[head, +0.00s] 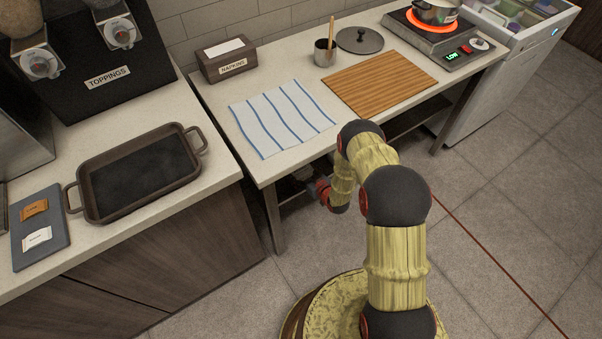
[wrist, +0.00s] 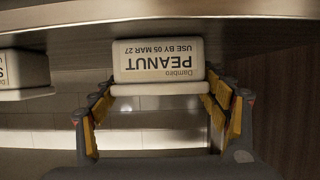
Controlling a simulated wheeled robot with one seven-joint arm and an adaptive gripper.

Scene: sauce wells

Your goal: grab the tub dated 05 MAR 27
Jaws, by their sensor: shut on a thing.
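A white tub (wrist: 158,62) labelled "Dambiro PEANUT, USE BY 05 MAR 27" shows upside down in the middle of the wrist view. My gripper (wrist: 160,84) has its yellow-padded fingers on both sides of this tub and is shut on it. The tub is at the edge of a shelf (wrist: 250,28), which runs along the top of the inverted picture; I cannot tell whether they touch. In the head view my arm reaches down under the front of the counter, and the tub is hidden there.
A second pale tub (wrist: 22,72) stands left in the wrist view, its label mostly cut off. A dark panel (wrist: 285,90) is close on the right. Above, the counter holds a striped towel (head: 282,118), cutting board (head: 380,83) and napkin box (head: 229,62). Floor (head: 510,220) is clear at right.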

